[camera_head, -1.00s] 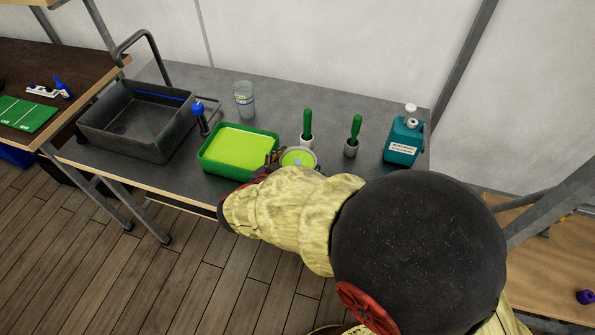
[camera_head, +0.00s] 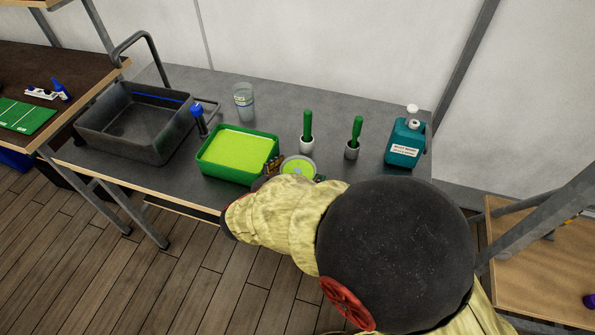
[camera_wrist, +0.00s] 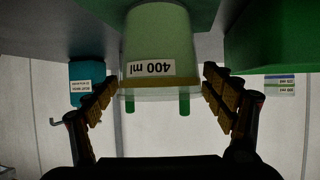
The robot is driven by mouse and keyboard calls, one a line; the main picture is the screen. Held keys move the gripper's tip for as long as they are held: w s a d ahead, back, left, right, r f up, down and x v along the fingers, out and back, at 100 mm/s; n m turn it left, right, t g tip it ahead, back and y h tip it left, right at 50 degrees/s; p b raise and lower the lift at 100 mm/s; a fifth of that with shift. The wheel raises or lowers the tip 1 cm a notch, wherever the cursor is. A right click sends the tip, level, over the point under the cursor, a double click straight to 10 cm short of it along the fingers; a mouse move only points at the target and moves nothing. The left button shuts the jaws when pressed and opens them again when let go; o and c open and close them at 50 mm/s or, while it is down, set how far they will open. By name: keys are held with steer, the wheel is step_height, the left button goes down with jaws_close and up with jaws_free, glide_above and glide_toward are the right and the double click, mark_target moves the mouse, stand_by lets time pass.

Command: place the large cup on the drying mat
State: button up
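The large cup (camera_wrist: 160,45), labelled "400 ml", shows upside down in the wrist view. In the head view its round top (camera_head: 298,169) shows with yellow-green contents. My gripper (camera_wrist: 160,85) has its fingers on both sides of the cup, with a narrow gap at each side; it looks open around it. In the head view my arm hides most of the gripper and the cup's lower part. A green flat surface (camera_wrist: 207,10) lies beyond the cup's base, apparently under it; it may be the drying mat. I cannot tell clearly if the cup rests on it.
Left of the cup is a green tray (camera_head: 203,160) with yellow-green contents. A grey sink (camera_head: 118,148) and blue-topped bottle (camera_head: 199,122) are left.

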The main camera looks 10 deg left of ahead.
steer(key=shift+o, duration=0.5)
steer(key=shift+r, duration=0.1)
steer(key=shift+s+r, duration=0.15)
steer(key=shift+r, duration=0.05)
steer(key=p+v, duration=0.3)
steer(key=v, duration=0.8)
steer(key=shift+s, duration=0.3)
steer(key=shift+a+r, duration=0.1)
steer(key=shift+r, duration=0.05)
